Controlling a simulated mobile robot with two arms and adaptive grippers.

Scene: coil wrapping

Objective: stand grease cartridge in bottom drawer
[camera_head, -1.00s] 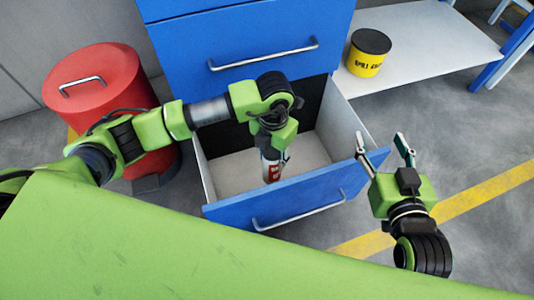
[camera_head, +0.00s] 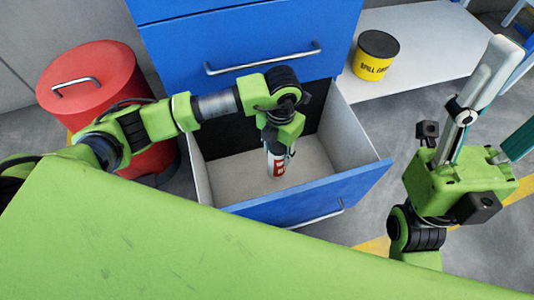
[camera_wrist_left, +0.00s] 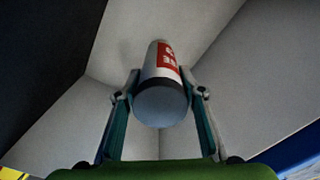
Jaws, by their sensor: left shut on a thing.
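The grease cartridge (camera_head: 277,165), white with a red label, is upright inside the open bottom drawer (camera_head: 315,158) of the blue cabinet. My left gripper (camera_head: 280,150) reaches down into the drawer and is shut on the cartridge. In the left wrist view the cartridge (camera_wrist_left: 161,90) sits between the two fingers, its grey end towards the camera. I cannot tell whether its lower end touches the drawer floor. My right gripper (camera_head: 495,105) is at the right, outside the drawer, with its fingers apart and nothing between them.
A red lidded bin (camera_head: 95,85) stands left of the cabinet. A yellow and black tub (camera_head: 375,56) sits on a white shelf (camera_head: 430,45) at the right. The drawer's blue front panel (camera_head: 300,195) is its near edge. Bare drawer floor surrounds the cartridge.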

